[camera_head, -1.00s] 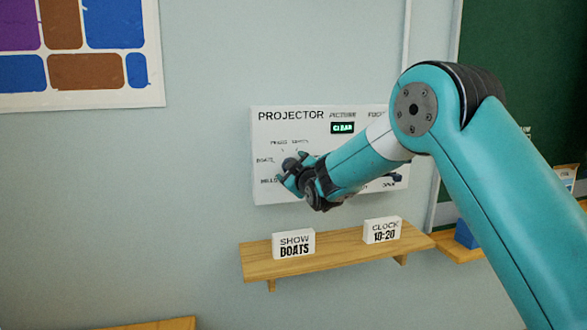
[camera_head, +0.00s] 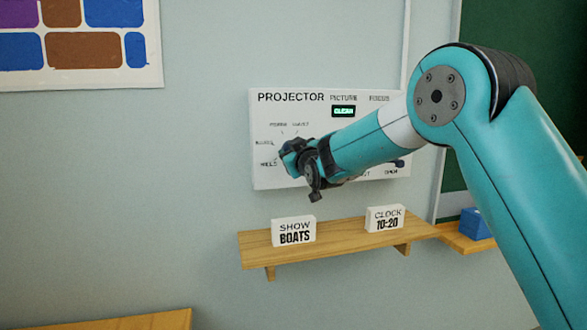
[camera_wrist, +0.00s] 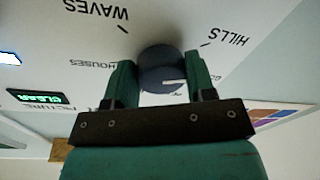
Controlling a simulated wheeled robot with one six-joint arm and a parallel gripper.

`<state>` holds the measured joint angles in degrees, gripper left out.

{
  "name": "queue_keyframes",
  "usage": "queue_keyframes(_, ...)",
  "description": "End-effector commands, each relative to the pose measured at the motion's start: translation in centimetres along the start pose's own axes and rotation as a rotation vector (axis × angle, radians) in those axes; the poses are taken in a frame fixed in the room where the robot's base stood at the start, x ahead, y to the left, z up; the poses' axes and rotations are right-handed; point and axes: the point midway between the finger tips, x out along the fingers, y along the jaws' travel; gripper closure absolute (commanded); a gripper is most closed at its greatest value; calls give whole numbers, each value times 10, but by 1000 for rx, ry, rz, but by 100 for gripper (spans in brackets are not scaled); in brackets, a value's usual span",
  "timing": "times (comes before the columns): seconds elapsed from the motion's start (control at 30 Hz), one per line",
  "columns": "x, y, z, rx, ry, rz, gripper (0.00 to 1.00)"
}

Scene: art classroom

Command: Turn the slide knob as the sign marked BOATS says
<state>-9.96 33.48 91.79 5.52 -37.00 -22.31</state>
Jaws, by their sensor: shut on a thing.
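The white PROJECTOR panel (camera_head: 262,120) is on the wall. The dark round slide knob (camera_wrist: 160,68) sits between the two fingers of my gripper (camera_wrist: 160,80) in the wrist view, and the gripper is shut on it. A pale mark shows on the knob's near side. WAVES, HOUSES and HILLS are printed around it; other labels are hidden or too small to read. In the head view my gripper (camera_head: 291,158) covers the knob. The sign reading SHOW BOATS (camera_head: 294,231) stands on the wooden shelf (camera_head: 335,244) below the panel.
A lit green display (camera_head: 343,111) on the panel reads CLEAR. A dark control (camera_head: 398,163) is at the panel's lower right, partly behind my arm.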

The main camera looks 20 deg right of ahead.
Motion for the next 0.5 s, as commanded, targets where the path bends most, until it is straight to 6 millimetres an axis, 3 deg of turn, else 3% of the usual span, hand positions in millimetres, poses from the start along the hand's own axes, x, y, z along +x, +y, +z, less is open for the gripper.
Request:
queue_keyframes(0.03, -1, -4, 7, 43, 8, 4, 73)
queue_keyframes(0.5, 0, -4, 4, 410, 32, 29, 73)
